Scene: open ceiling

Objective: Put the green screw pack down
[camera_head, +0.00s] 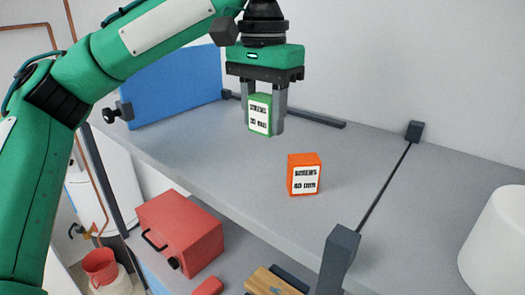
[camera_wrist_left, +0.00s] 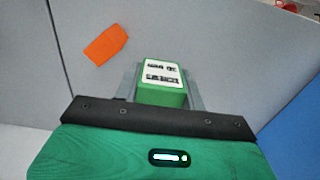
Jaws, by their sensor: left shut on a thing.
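The green screw pack (camera_head: 259,114) has a white label and is held upright between the fingers of my left gripper (camera_head: 264,110). The gripper is shut on it and points down over the grey shelf (camera_head: 225,155). In the head view I cannot tell whether the pack's bottom touches the shelf or hangs just above it. In the left wrist view the pack (camera_wrist_left: 162,85) sits between the two fingers, its label facing up in the picture. My right gripper is not in view.
An orange screw pack (camera_head: 304,174) stands on the shelf, right of and nearer than the green one. A blue panel (camera_head: 178,85) stands at the back left. A white cylinder (camera_head: 500,243) is at the right. A red toolbox (camera_head: 180,230) sits on the lower level. The shelf between is clear.

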